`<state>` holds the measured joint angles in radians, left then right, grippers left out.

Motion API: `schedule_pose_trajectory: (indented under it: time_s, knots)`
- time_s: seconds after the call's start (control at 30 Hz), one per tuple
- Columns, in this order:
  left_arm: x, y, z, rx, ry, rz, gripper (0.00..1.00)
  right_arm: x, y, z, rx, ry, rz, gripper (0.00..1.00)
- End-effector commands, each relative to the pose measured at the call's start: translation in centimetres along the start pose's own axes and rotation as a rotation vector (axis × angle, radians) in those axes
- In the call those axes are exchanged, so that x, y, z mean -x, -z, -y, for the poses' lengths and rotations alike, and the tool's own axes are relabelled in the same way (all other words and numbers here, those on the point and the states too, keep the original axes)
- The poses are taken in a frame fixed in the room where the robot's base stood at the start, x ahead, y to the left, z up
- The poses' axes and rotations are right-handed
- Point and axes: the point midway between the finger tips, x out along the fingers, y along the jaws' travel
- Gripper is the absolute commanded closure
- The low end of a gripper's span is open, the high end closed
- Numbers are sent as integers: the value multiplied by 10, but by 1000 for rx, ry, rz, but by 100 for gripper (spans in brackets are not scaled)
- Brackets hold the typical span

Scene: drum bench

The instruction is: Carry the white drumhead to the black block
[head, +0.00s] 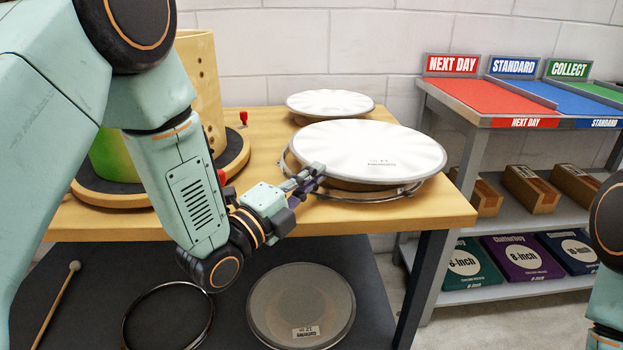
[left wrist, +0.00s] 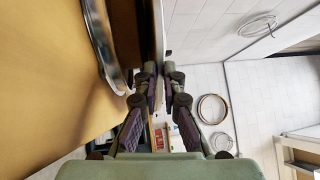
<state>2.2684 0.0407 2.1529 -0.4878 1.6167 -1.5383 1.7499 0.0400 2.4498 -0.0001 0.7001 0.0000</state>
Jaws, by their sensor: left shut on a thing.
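A large white drumhead (head: 365,150) with a small printed label lies flat over the right part of the wooden bench, its thin edge also showing in the left wrist view (left wrist: 158,35). My left gripper (head: 312,178) is at its near left edge, shut on the rim; in the left wrist view the fingertips (left wrist: 159,74) meet on that edge. A metal hoop (head: 372,195) shows beneath the drumhead, around a wooden round support mostly hidden by it. I cannot make out a separate black block. My right gripper is out of view.
A smaller white drumhead (head: 330,102) lies behind. A wooden drum shell (head: 196,75) stands on a round base at back left. A grey drumhead (head: 301,305), a black hoop (head: 168,315) and a drumstick (head: 55,305) lie on the lower shelf. A shelf rack (head: 480,118) stands right.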

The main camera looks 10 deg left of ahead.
Motion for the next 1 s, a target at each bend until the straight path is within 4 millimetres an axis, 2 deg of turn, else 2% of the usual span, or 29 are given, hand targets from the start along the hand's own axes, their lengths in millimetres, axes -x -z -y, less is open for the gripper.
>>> schedule_pose_trajectory:
  time_s: [0.1, 0.13, 0.4, 0.77, 1.0]
  knots:
    - [0, 0, -4, 0, 2, 0, 100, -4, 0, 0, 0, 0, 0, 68]
    - [1, 0, -4, 0, 0, 0, 91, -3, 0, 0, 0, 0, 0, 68]
    - [0, 0, -3, 0, 0, 0, 70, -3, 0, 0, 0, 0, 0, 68]
    - [0, 0, 2, 0, 0, 0, 70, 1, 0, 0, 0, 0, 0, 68]
    - [38, -2, 1, 6, -3, 6, 70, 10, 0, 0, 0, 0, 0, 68]
